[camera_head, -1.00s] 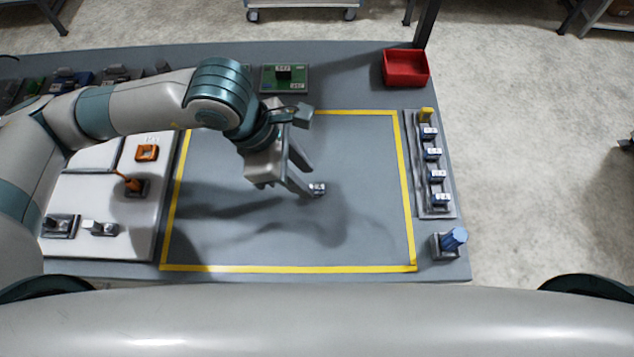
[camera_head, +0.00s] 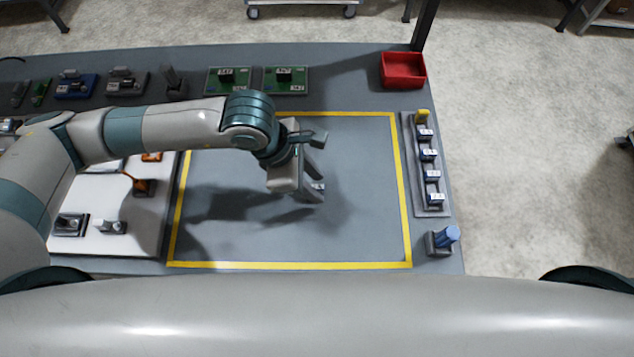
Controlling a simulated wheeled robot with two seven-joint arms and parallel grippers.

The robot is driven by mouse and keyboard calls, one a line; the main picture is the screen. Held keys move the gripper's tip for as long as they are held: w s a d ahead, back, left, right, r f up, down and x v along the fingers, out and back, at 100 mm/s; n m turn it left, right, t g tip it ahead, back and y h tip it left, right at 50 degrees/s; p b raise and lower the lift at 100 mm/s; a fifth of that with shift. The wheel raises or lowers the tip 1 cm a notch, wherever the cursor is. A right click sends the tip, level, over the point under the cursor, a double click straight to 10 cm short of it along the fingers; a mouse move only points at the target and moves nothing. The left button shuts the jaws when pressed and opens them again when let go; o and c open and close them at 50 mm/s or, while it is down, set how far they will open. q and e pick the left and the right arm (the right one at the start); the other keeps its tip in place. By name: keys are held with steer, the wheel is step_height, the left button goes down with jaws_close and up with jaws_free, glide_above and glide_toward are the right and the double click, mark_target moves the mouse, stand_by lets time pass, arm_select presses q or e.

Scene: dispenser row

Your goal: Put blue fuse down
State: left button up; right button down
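A small blue fuse (camera_head: 319,187) with a pale top shows at the fingertips of my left gripper (camera_head: 316,190). The fingers appear shut on it and partly hide it. It is over the grey area inside the yellow outline (camera_head: 290,265), right of its middle. I cannot tell whether it touches the surface. My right gripper is not in view.
A rack (camera_head: 433,208) with several labelled blue fuses and a yellow piece stands right of the outline. A blue knob (camera_head: 446,235) is below it. A red bin (camera_head: 403,71) is at the back right. Green boards (camera_head: 228,80) are behind. A white panel (camera_head: 130,240) lies left.

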arm_select(q)
steer(key=shift+x, duration=0.9)
jaws_close()
